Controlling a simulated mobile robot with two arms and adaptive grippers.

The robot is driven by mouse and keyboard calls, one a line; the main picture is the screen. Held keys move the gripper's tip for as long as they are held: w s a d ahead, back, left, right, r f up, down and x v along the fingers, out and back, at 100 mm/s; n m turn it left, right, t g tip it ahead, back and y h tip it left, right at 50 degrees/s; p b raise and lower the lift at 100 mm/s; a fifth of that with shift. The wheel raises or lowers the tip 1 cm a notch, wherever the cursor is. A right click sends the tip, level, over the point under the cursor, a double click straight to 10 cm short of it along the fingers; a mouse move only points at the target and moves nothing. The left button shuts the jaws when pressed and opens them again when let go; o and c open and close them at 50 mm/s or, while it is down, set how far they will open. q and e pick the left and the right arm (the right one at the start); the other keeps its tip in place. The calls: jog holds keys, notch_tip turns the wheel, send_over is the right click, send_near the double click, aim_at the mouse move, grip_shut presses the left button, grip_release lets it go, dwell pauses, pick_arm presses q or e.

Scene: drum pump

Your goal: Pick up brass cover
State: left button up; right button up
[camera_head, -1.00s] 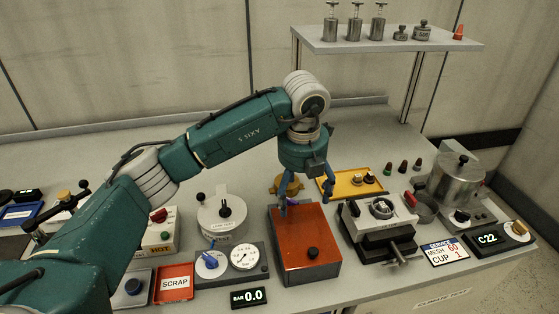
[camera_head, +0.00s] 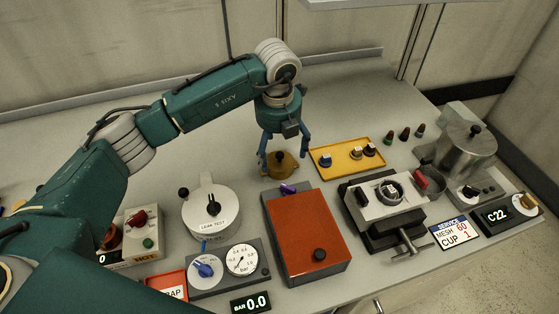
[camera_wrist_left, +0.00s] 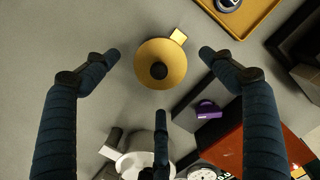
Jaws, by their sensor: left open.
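The brass cover (camera_head: 289,165) is a round golden piece with a dark knob on top. It sits on the grey bench behind the orange-red box. In the left wrist view the brass cover (camera_wrist_left: 152,62) shows from above, with a small square tab at its upper right. My left gripper (camera_head: 284,158) hangs above the cover, pointing down. Its fingers are open, and in the wrist view the fingertips (camera_wrist_left: 160,55) stand apart on either side of the cover, not touching it as far as I can see. My right gripper is not seen.
The orange-red box (camera_head: 303,230) stands in front of the cover, with a purple piece (camera_head: 288,189) at its back edge. A yellow tray (camera_head: 345,158) with small knobs lies close on the right. The white leak test pot (camera_head: 211,212) stands to the left. Bare bench lies behind.

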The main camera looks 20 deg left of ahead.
aim_at(280, 155)
pick_arm(q)
jog(key=f, duration=0.1)
jog(key=f+p, duration=0.1)
jog(key=f, duration=0.1)
jog(key=shift+w+f+p, duration=0.25)
jog(key=shift+f+p, duration=0.05)
jog(key=shift+p, duration=0.05)
jog(key=shift+w+f, duration=0.1)
jog(key=shift+f, duration=0.65)
jog(key=shift+c, duration=1)
jog(key=c, duration=1.2)
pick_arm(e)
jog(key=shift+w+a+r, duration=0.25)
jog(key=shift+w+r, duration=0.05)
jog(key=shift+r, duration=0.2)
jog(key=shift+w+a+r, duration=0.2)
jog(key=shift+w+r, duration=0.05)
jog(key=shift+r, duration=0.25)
